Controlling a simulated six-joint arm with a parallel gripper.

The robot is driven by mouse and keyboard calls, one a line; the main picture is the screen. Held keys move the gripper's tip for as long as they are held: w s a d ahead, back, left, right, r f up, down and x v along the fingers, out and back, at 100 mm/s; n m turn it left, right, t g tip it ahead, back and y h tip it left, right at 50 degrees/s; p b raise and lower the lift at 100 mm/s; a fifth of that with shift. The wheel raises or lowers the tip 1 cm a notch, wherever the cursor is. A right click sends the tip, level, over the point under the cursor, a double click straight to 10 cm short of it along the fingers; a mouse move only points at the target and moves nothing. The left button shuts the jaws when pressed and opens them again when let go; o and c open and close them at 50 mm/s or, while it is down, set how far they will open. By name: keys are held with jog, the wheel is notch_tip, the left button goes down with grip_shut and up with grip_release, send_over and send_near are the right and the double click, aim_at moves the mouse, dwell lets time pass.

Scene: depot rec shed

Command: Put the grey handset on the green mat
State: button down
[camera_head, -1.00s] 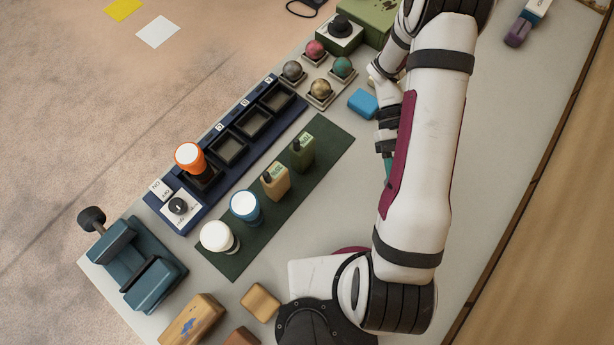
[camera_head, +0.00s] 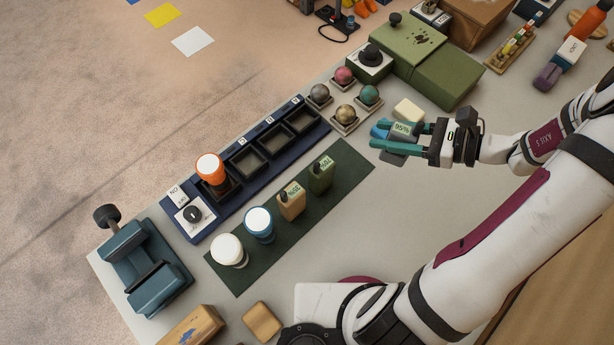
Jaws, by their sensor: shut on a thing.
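The grey handset (camera_head: 403,128), with a 95% display, is between the green-tipped fingers of my gripper (camera_head: 385,141). The gripper is shut on it, and the fingers hide part of it. The dark green mat (camera_head: 346,163) lies to the left of my gripper and below it in the picture. A green handset (camera_head: 321,177), a tan handset (camera_head: 291,203), a blue cup with a white top (camera_head: 259,225) and a white cup (camera_head: 229,252) stand in a row on the mat. The mat's upper right end is bare.
A blue charger rack (camera_head: 240,192) with square bays runs along the mat's left; an orange cup (camera_head: 211,169) stands in one bay. Balls on stands (camera_head: 346,116) lie beyond.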

jog(key=shift+w+a+f, duration=0.65)
jog(key=shift+a+f, duration=0.8)
jog(key=shift+f, duration=0.15)
jog(key=shift+w+a+f, duration=0.6)
jog(key=shift+a+f, duration=0.8)
jog(key=shift+f, duration=0.2)
jog(key=shift+w+a+f, duration=0.65)
jog(key=shift+a+f, duration=0.8)
jog(key=shift+f, duration=0.15)
jog(key=shift+f, duration=0.1)
jog(key=shift+c, duration=2.2)
grip_release()
